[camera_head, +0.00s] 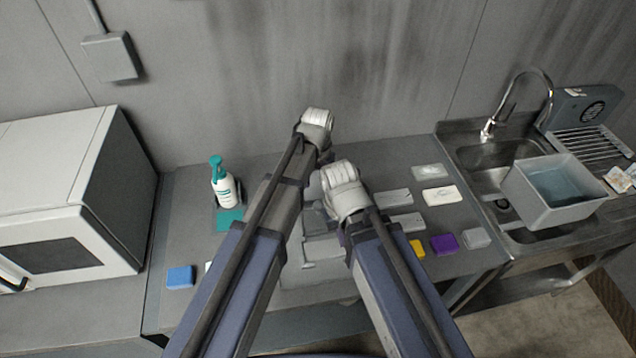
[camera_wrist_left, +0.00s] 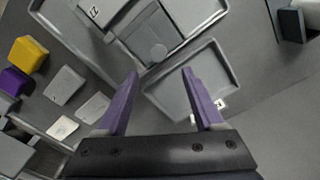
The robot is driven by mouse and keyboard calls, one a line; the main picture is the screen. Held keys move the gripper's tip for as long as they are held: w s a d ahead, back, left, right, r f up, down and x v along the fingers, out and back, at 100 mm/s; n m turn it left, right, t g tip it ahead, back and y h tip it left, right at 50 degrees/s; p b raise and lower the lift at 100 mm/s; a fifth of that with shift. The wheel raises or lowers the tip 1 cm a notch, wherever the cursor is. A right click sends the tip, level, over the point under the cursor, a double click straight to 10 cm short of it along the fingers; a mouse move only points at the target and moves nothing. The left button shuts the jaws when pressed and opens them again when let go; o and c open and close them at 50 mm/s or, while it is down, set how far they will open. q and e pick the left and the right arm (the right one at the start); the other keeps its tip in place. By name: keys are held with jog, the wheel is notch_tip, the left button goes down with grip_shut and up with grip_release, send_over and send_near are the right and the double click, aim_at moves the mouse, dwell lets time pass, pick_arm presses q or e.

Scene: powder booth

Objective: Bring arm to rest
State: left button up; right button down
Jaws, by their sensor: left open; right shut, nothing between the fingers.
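My left gripper (camera_head: 316,122) is the higher one in the head view, at the end of the arm from the left, over the back of the grey table (camera_head: 188,240). In the left wrist view its two purple fingers (camera_wrist_left: 160,74) stand apart with nothing between them. Beyond them lie grey trays (camera_wrist_left: 190,85), one holding a grey block-like part (camera_wrist_left: 150,35). My right gripper (camera_head: 342,182) is lower and slightly right, over the middle of the table. It is shut and empty; its fingertips are hard to make out. The two grippers are close together but appear apart.
A teal-topped bottle (camera_head: 223,184) and blue sponge (camera_head: 180,277) are left of my arms. Yellow (camera_head: 417,248) and purple (camera_head: 444,244) blocks and several pale pieces lie right. A white-grey machine (camera_head: 75,190) flanks the left; a sink (camera_head: 487,160) holds a water bin (camera_head: 535,205) right.

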pick_arm(q)
jog(key=shift+n+y, duration=0.4)
jog(key=shift+y, duration=0.2)
jog(key=s+a+f+b, duration=0.2)
jog(key=s, duration=0.3)
jog(key=s+a+f+b, duration=0.2)
jog(key=s, duration=0.4)
jog(key=s+a+f+b, duration=0.1)
jog(key=s+f+b, duration=0.1)
jog(key=s, duration=0.4)
jog(key=shift+s+a+f+b, duration=0.1)
jog(key=shift+a+f+b, duration=0.15)
jog(key=shift+a+b, duration=0.15)
pick_arm(e)
notch_tip(320, 180, down, 7)
jog(key=shift+r, duration=0.2)
pick_arm(q)
jog(key=shift+s+d+r, duration=0.15)
jog(key=shift+s, duration=0.05)
pick_arm(e)
jog(key=shift+r, duration=0.15)
